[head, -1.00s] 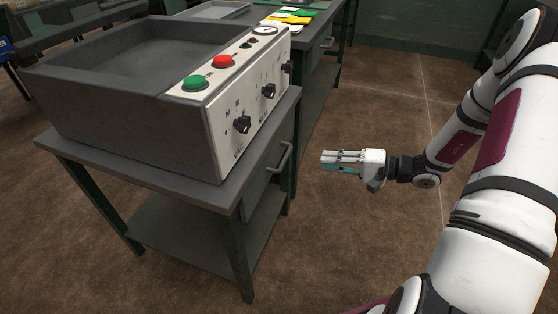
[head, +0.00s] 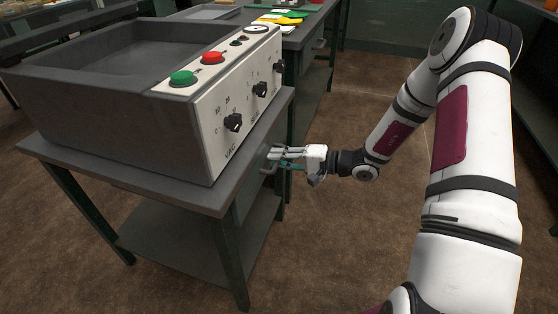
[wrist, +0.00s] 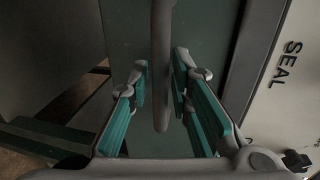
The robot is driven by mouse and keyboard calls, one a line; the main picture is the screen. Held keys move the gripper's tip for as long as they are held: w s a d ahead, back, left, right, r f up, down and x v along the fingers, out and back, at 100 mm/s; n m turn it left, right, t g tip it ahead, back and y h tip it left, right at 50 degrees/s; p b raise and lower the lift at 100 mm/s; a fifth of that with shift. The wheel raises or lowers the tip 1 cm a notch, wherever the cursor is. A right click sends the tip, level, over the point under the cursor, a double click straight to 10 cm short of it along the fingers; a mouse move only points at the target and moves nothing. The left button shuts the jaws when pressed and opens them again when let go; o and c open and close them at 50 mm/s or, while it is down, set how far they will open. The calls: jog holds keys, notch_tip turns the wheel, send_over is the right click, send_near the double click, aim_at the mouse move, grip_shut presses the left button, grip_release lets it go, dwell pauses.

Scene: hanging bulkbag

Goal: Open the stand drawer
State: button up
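The stand (head: 225,195) is a dark metal table with a drawer under the right end of its top. The drawer front (wrist: 145,60) is flat and dark green in the wrist view. Its grey bar handle (wrist: 161,75) runs down the picture between my two fingers. In the head view the handle (head: 266,168) shows just left of my fingertips. My gripper (wrist: 160,85) is open, with teal pads on either side of the handle and gaps on both sides. It also shows in the head view (head: 280,160). The drawer appears shut.
A grey machine (head: 110,110) with a white control panel, green and red buttons and black knobs stands on the stand. Another table (head: 300,35) with coloured items stands behind. The brown floor right of the stand is clear.

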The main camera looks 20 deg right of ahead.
grip_shut()
jog(key=f+v, duration=0.2)
jog(key=v, duration=1.2)
jog(key=f+b+v, duration=0.1)
jog(key=f+v, duration=0.2)
jog(key=v, duration=1.1)
jog(key=shift+s+d+f, duration=0.2)
jog(key=shift+s+d, duration=0.35)
jog(key=shift+d, duration=0.1)
